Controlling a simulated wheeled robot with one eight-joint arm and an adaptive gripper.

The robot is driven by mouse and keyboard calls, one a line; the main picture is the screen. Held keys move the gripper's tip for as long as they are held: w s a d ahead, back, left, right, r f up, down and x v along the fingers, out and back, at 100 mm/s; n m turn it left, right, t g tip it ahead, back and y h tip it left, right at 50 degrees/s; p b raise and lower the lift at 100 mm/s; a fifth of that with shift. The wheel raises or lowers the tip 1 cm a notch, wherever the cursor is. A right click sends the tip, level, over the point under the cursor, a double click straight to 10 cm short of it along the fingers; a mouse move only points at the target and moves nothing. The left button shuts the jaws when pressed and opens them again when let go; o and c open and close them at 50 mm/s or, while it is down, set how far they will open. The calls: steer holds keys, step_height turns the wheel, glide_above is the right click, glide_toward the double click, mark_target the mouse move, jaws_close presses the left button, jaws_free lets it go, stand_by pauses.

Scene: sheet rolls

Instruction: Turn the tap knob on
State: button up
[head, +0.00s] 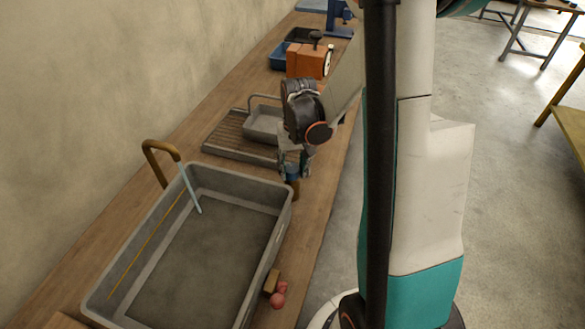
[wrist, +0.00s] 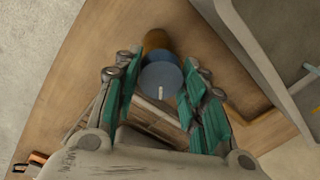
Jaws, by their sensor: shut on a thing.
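The tap knob (wrist: 160,78) is a round blue cap with a short white mark, on a brown post (wrist: 156,40). In the wrist view my gripper (wrist: 159,92) has a green-padded finger on each side of it and is shut on it. In the head view my gripper (head: 294,164) points down over the blue knob (head: 291,171), partly hiding it, beside the basin's far right corner. The brown curved spout (head: 158,145) stands at the basin's left wall. A pale bluish stream (head: 189,188), looking like running water, drops from it into the grey basin (head: 283,212).
A slatted drain rack (head: 225,137) with a grey tray (head: 262,122) lies behind the basin. An orange-brown box (head: 304,62) and dark bins stand farther back. A small brown block (head: 271,282) and pink balls (head: 278,299) lie right of the basin. The wall runs along the left.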

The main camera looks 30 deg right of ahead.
mark_target(294, 169)
steer(key=m, duration=0.4)
steer(key=shift+m+b, duration=0.3)
steer(key=shift+b, duration=0.1)
steer(key=shift+m, duration=1.6)
steer(key=o, duration=1.1)
steer(key=shift+r, duration=0.1)
steer(key=r, duration=1.1)
steer(key=shift+s+d+r, duration=0.1)
steer(key=shift+s+r, duration=0.25)
steer(key=shift+r, duration=0.05)
